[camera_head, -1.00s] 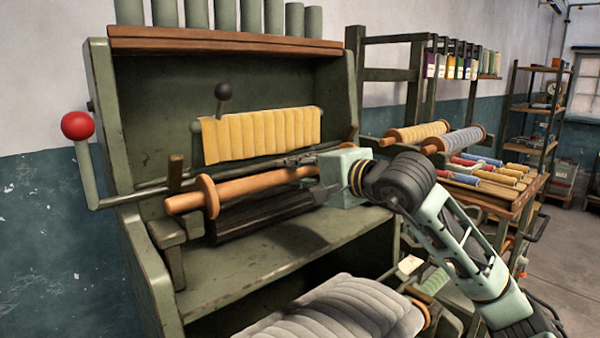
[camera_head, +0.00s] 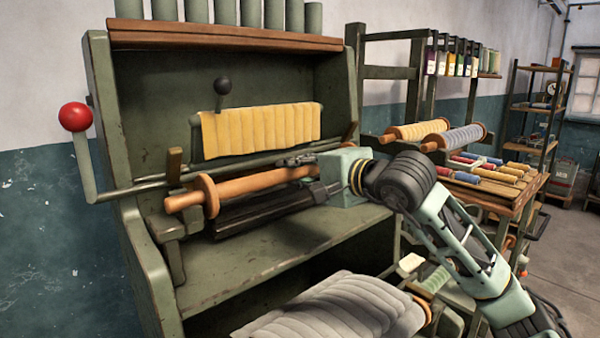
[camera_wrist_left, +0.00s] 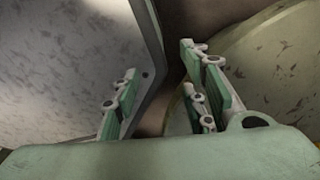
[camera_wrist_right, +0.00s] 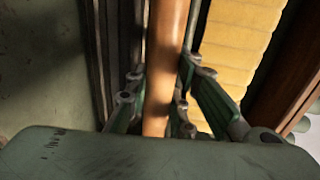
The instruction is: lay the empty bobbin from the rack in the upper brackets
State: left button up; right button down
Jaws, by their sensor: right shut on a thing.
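The empty bobbin (camera_head: 255,184) is a bare orange-brown wooden roller with a round flange near its left end. My right gripper (camera_head: 300,165) is shut around its right part and holds it nearly level in front of the green machine. In the right wrist view the bobbin (camera_wrist_right: 164,70) runs between the two fingers. Its left end is just above the left green bracket (camera_head: 172,228); I cannot tell if they touch. The right bracket and the bobbin's right end are hidden or unclear behind my gripper. My left gripper (camera_wrist_left: 165,95) shows only in its wrist view, open and empty.
A yellow quilted cloth (camera_head: 262,130) hangs behind the bobbin. A lever with a red knob (camera_head: 75,117) stands at the left. A dark bar (camera_head: 262,210) lies below the bobbin. A grey quilted roll (camera_head: 335,308) is lower in front. A side table holds wound rolls (camera_head: 455,138).

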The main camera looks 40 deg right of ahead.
jog(key=shift+f+b, duration=0.1)
jog(key=shift+b, duration=0.25)
dwell(0.3)
jog(key=c, duration=1.5)
grip_release()
jog(key=shift+o, duration=0.3)
jog(key=s+d+r, duration=0.1)
jog(key=s+r, duration=0.1)
jog(key=s, duration=1)
jog(key=shift+w+r, duration=0.1)
jog(key=shift+r, duration=0.05)
